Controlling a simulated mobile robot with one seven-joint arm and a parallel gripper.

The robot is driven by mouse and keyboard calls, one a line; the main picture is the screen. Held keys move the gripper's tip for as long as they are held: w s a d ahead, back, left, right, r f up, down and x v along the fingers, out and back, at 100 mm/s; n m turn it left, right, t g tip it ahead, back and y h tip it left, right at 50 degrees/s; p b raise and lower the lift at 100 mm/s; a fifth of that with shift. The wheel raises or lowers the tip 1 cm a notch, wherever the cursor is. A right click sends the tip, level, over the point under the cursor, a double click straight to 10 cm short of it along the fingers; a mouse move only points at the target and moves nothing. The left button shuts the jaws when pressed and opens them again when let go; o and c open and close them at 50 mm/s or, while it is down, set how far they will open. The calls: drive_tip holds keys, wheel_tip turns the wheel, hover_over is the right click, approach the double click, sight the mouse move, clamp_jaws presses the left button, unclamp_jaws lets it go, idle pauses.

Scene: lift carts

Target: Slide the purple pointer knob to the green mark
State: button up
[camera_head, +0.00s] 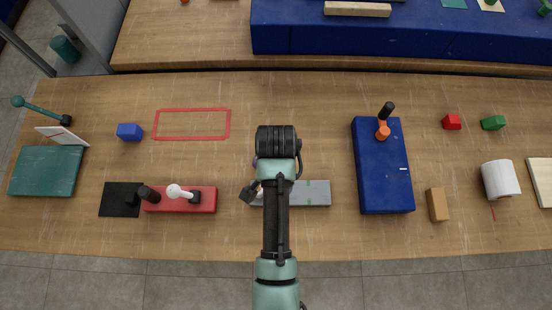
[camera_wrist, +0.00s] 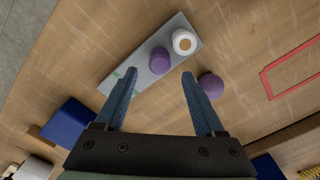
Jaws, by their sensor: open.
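In the wrist view a grey panel (camera_wrist: 150,72) lies slanted on the wooden table. A purple knob (camera_wrist: 159,61) stands on it beside a round white piece with a tan centre (camera_wrist: 184,42). Green marks (camera_wrist: 116,73) show near the panel's other end. My gripper (camera_wrist: 160,73) is open, its two blue fingers apart. The knob appears between and beyond the fingertips; I cannot tell whether they touch it. A second purple round piece (camera_wrist: 210,86) is off the panel, by the right finger. In the head view my arm hides much of the panel (camera_head: 318,196).
In the head view a red block with a white-topped lever (camera_head: 209,200) stands left of the panel. A blue box with an orange handle (camera_head: 382,185) stands to the right. A red outlined rectangle (camera_head: 193,109) and a blue cube (camera_head: 129,132) are further back left.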

wheel_tip(320, 180, down, 4)
drive_tip(key=shift+s+f, duration=0.15)
drive_tip(key=shift+f, duration=0.85)
clamp_jaws()
idle(0.8)
